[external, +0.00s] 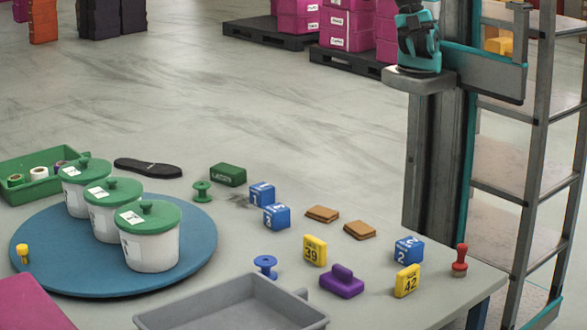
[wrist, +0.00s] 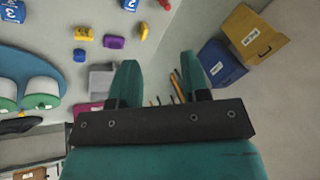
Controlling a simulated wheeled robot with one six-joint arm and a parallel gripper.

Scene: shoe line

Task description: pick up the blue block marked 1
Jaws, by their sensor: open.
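The blue block marked 1 (external: 262,194) sits on the grey table in the external view, just behind the blue block marked 3 (external: 277,217). The blue block marked 2 (external: 409,250) stands apart at the right end. In the wrist view, blue blocks show at the top edge, one in the top left corner (wrist: 12,10); I cannot tell whether the block marked 1 is among them. My gripper (wrist: 158,65) is open, with nothing visible between its teal fingers. It is well away from the blocks. The external view shows part of my arm at the top right, but not the fingers clearly.
A green box (external: 228,174) and a green spool (external: 202,191) stand left of the block marked 1. Brown pads (external: 322,214) lie to its right. Yellow blocks (external: 315,250), a purple piece (external: 342,282) and a blue spool (external: 265,266) stand in front. Lidded buckets (external: 150,247) occupy a blue turntable (external: 200,235).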

